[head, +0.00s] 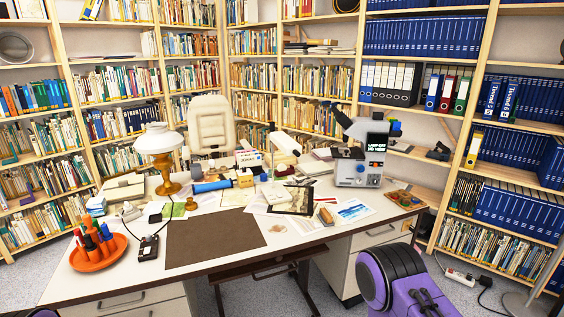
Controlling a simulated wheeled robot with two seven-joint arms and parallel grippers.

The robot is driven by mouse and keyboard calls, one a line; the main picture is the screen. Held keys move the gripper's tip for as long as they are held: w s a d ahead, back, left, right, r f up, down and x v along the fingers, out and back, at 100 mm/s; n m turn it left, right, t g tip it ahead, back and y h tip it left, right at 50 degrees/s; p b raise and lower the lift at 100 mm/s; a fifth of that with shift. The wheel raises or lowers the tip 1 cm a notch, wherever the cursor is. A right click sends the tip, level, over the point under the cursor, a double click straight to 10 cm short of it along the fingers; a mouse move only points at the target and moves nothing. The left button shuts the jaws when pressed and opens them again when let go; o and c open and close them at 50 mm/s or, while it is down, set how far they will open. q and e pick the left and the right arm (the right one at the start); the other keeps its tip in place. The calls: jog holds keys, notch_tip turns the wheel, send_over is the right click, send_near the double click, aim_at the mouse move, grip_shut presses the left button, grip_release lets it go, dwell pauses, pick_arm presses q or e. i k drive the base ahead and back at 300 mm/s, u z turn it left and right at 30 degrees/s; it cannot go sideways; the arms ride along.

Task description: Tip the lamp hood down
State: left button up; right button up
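A table lamp with a white domed hood (158,139) and an amber-coloured base (168,186) stands upright on the left back part of the desk. A second lamp-like thing with a white angled hood (284,143) stands near the middle back of the desk, left of the microscope. Its lower parts are partly hidden by small items. I cannot tell which of the two hoods the task means. Neither of my grippers is in view.
The desk (120,275) has a bare brown mat (215,241) at its front middle. An orange tray (97,257) holds pens at the left. A microscope (358,147) stands at the right back. Papers and small boxes crowd the middle. A cream chair (209,118) stands behind.

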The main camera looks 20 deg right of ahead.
aim_at(289, 147)
jog(key=z, duration=0.65)
jog(key=i, duration=0.55)
jog(key=z, duration=0.95)
jog(key=i, duration=0.85)
jog(key=u, duration=0.05)
